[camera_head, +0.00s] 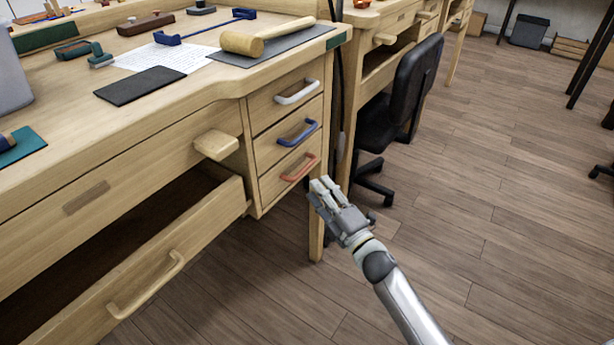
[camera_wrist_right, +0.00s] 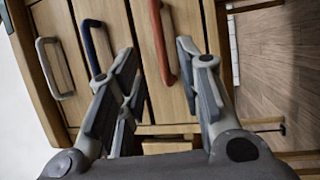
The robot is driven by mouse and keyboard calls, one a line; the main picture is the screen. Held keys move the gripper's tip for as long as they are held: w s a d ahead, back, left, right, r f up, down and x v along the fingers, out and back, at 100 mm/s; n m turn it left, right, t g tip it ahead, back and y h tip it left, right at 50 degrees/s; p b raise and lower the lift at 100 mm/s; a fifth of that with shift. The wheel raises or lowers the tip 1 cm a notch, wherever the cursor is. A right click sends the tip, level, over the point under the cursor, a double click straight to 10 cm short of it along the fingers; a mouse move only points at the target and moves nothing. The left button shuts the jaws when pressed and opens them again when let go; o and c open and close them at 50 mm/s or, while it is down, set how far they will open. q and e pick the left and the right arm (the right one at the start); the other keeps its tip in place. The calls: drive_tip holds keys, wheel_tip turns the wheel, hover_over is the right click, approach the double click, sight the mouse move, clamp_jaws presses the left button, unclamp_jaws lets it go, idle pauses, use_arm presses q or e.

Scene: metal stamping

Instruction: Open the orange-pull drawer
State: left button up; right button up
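The orange pull (camera_head: 300,167) is on the bottom drawer (camera_head: 282,184) of a three-drawer stack at the right end of the wooden workbench. This drawer looks shut, level with those above it. My right gripper (camera_head: 322,190) is just right of and below the pull. In the right wrist view its two fingers (camera_wrist_right: 158,65) are apart and empty. The orange pull (camera_wrist_right: 161,42) appears between and beyond the fingertips, closer to the right finger. I cannot tell whether they touch it. My left gripper is not in view.
A white pull (camera_head: 297,92) and a blue pull (camera_head: 297,132) are on the drawers above. A wide drawer (camera_head: 165,260) stands open at left. A bench leg (camera_head: 317,225) is near my right gripper, and a black chair (camera_head: 400,100) stands behind.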

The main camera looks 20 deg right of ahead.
drive_tip(key=x, duration=0.6)
drive_tip(key=shift+w+b, duration=0.25)
drive_tip(key=shift+b, duration=0.15)
clamp_jaws()
